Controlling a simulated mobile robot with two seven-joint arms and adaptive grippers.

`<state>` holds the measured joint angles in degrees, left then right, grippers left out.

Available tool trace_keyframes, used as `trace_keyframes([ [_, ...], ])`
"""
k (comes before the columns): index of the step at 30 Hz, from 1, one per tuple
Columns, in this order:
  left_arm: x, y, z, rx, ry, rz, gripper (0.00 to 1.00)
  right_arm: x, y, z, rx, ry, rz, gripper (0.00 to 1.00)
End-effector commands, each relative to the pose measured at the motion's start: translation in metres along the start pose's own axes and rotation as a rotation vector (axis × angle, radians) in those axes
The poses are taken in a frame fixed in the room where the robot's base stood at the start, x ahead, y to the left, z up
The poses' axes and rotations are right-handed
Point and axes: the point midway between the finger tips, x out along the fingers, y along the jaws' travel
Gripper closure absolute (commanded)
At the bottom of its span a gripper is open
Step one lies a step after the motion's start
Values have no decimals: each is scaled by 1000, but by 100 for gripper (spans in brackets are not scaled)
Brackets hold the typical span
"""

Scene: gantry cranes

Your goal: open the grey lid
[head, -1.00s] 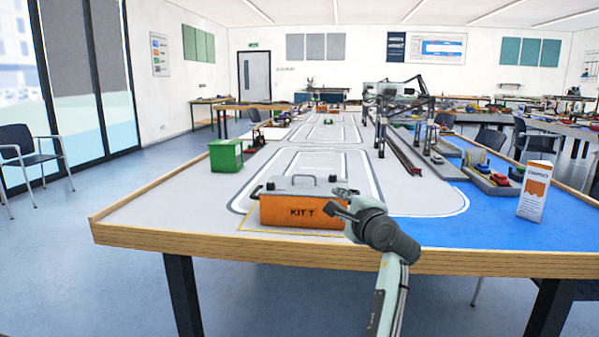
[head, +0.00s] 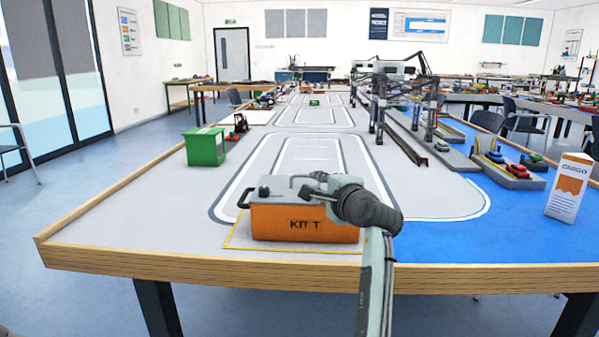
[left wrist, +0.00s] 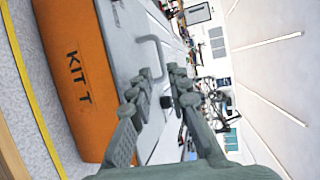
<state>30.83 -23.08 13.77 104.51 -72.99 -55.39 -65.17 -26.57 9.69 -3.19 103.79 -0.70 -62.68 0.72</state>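The orange box (head: 290,224) marked "KIT T" stands near the front edge of the table. Its grey lid (head: 277,193) is closed on top, with a raised bar handle and dark knobs. The lid (left wrist: 117,45) and handle (left wrist: 152,42) also show in the left wrist view. My left gripper (head: 310,190) is over the right part of the lid and hides part of it. In the left wrist view its fingers (left wrist: 157,86) are spread apart near the handle, with a dark knob showing between them. I cannot tell whether they touch the handle. My right gripper is out of view.
A green box (head: 206,147) stands on the table at the left. A white and orange cargo carton (head: 568,187) stands at the right. The gantry crane (head: 400,100) and its rails are farther back. The tabletop left of the orange box is clear.

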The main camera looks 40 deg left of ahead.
Motion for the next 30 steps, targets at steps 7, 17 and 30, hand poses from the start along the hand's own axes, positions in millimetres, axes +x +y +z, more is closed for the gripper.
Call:
trace_keyframes([
  [7,4,0,0,-4,0,2,83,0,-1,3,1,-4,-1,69],
  [17,53,-1,1,-3,-1,1,83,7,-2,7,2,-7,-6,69],
  [30,78,1,0,-4,1,3,83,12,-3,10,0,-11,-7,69],
])
